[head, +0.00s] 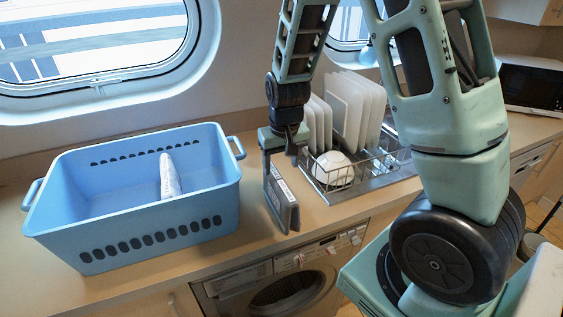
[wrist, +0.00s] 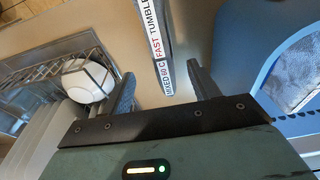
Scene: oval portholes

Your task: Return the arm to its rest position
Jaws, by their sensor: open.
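My gripper (head: 279,168) hangs pointing down above the counter, between the blue basket and the dish rack. In the wrist view its two dark fingers (wrist: 160,84) are spread apart. A thin grey slab (head: 284,203) with a printed edge stands upright just below the gripper in the head view. Its printed edge (wrist: 158,50), reading "MIXED 60 C FAST TUMBLE", lies between the fingers in the wrist view, with gaps on both sides. The slab's base is hard to make out.
The blue basket (head: 150,237) stands to the left with a pale patterned cloth-like item (head: 169,176) in it. The dish rack (head: 365,171), with plates and a white bowl (head: 334,168), stands to the right. A washing machine (head: 285,285) sits under the counter's front edge.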

